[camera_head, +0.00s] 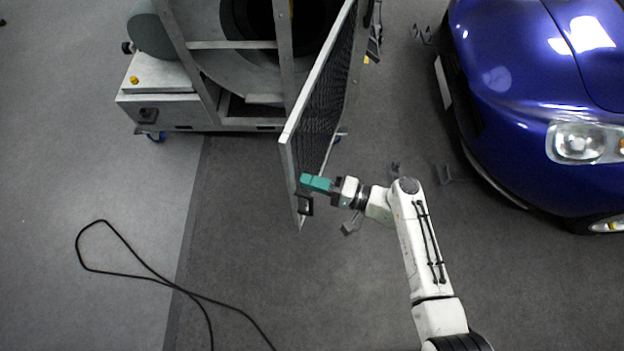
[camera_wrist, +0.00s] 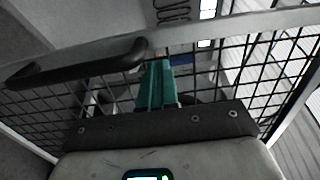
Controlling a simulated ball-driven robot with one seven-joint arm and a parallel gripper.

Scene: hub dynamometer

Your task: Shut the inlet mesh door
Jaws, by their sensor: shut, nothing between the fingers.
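The inlet mesh door (camera_head: 322,105) stands swung open from the grey machine, its mesh panel in a light metal frame reaching toward me. A black handle (camera_head: 305,206) sits near its free edge. My gripper (camera_head: 303,182) has its teal fingers shut and empty, close to the right face of the door near the free edge; I cannot tell whether they touch it. In the wrist view the teal fingers (camera_wrist: 157,85) point at the mesh door (camera_wrist: 225,70), with the black handle (camera_wrist: 80,65) to their left, outside the fingers.
The grey fan machine (camera_head: 225,60) stands on castors at the upper left. A blue car (camera_head: 520,110) is close on the right. A black cable (camera_head: 150,268) loops on the floor at lower left. The floor left of the door is otherwise clear.

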